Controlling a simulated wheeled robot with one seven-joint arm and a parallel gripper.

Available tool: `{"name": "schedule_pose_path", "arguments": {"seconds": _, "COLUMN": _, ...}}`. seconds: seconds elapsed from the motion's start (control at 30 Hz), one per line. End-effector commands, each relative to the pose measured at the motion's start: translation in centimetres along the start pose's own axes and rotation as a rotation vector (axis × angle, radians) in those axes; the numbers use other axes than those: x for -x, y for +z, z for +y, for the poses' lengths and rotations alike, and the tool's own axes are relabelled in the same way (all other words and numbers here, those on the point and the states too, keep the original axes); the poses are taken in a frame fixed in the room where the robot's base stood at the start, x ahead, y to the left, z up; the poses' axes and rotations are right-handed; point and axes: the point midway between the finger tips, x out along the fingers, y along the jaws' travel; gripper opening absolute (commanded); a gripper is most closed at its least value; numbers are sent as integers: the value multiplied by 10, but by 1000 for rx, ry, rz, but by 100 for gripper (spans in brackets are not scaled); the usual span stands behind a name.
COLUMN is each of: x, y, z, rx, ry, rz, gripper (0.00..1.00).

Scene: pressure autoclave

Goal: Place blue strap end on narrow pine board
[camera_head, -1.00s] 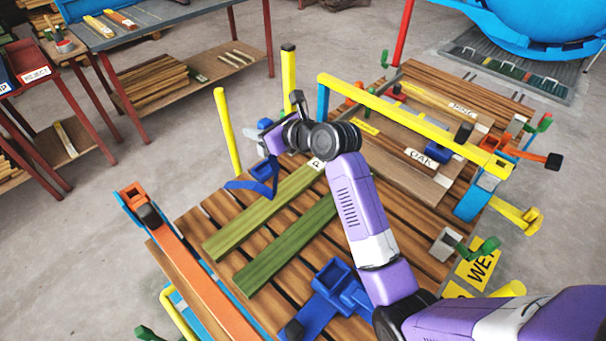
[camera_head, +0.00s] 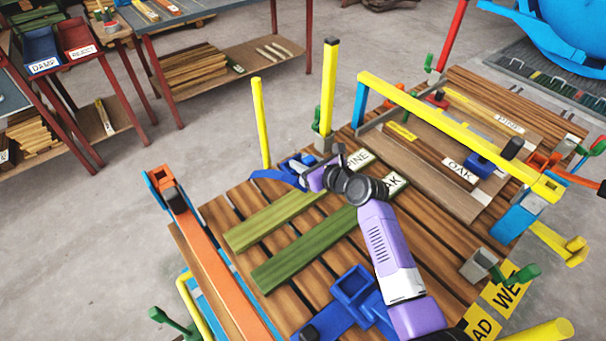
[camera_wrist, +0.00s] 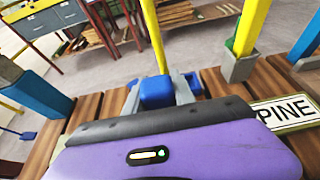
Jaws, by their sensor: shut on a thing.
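My gripper (camera_head: 298,170) is shut on the blue strap end (camera_wrist: 157,92). In the wrist view its grey fingers stand on both sides of the blue block. In the head view the blue strap (camera_head: 270,176) reaches left from the gripper, beside the far edge of the light green board. This narrow pine board (camera_head: 275,220) lies on the slatted deck, with a PINE label (camera_head: 357,158) at its right end, also in the wrist view (camera_wrist: 284,110). My wrist hides part of the boards. I cannot tell whether the strap touches the board.
A darker green board (camera_head: 305,248) with an OAK label lies alongside. Yellow posts (camera_head: 328,88) and (camera_head: 260,122) stand close behind the gripper. A yellow bar (camera_head: 450,130) crosses the right side. A blue bracket (camera_head: 350,295) sits in front, an orange rail (camera_head: 210,260) at left.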

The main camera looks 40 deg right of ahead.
Motion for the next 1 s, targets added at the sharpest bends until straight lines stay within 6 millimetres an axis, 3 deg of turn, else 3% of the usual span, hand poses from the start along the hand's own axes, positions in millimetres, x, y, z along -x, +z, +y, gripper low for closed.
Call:
{"name": "schedule_pose_path", "arguments": {"seconds": 0.17, "x": -5, "y": -11, "z": 0, "rx": 0, "ry": -1, "rz": 0, "gripper": 0}}
{"name": "schedule_pose_path", "arguments": {"seconds": 0.4, "x": -17, "y": -41, "z": 0, "rx": 0, "ry": -1, "rz": 0, "gripper": 0}}
{"name": "schedule_pose_path", "arguments": {"seconds": 0.8, "x": -19, "y": -44, "z": 0, "rx": -1, "ry": -1, "rz": -1, "gripper": 0}}
{"name": "schedule_pose_path", "arguments": {"seconds": 0.83, "x": -18, "y": -44, "z": 0, "rx": 0, "ry": -1, "rz": 0, "gripper": 36}}
{"name": "schedule_pose_path", "arguments": {"seconds": 0.9, "x": -18, "y": -44, "z": 0, "rx": 0, "ry": -1, "rz": 0, "gripper": 50}}
{"name": "schedule_pose_path", "arguments": {"seconds": 1.0, "x": -18, "y": -44, "z": 0, "rx": 0, "ry": -1, "rz": 0, "gripper": 52}}
